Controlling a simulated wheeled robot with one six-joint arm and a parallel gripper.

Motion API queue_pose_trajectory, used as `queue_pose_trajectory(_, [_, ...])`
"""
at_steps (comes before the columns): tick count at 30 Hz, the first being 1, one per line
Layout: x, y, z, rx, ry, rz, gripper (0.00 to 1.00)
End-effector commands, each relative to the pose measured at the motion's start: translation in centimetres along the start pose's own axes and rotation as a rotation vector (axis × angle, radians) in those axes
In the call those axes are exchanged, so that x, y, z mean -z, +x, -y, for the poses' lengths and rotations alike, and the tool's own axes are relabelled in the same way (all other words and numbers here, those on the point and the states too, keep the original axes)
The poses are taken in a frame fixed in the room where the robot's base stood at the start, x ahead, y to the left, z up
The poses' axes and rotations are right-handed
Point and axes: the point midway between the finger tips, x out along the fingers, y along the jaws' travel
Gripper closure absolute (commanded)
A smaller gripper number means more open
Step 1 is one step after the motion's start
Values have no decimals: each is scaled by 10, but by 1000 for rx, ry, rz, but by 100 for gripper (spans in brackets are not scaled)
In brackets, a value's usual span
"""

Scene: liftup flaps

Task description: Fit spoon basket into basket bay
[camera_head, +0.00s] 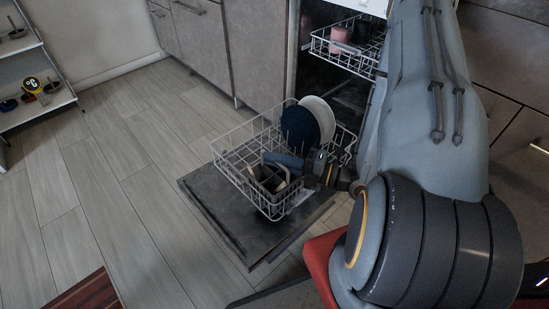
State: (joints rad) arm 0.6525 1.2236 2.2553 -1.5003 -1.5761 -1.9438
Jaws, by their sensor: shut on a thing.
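The spoon basket (269,180) is a small dark compartmented basket with a blue-grey part at its top and light utensil ends showing in it. It is within the front part of the white lower dishwasher rack (228,163). My gripper (308,168) reaches in from the right and is shut on the spoon basket. The fingertips are small and partly hidden. The basket bay cannot be made out separately from the rack wires. I cannot tell whether the basket rests on the rack floor.
A dark blue plate (299,128) and a white plate (321,115) stand in the lower rack behind the basket. The open dishwasher door (222,225) lies below. The upper rack (325,47) holds a pink cup (340,37).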

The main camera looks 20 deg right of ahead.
Motion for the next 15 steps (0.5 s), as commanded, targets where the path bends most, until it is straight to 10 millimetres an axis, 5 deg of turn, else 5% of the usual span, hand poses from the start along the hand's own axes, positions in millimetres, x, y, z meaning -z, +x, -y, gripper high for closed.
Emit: queue_pose_trajectory(15, [0,0,12,-1,-1,0,100])
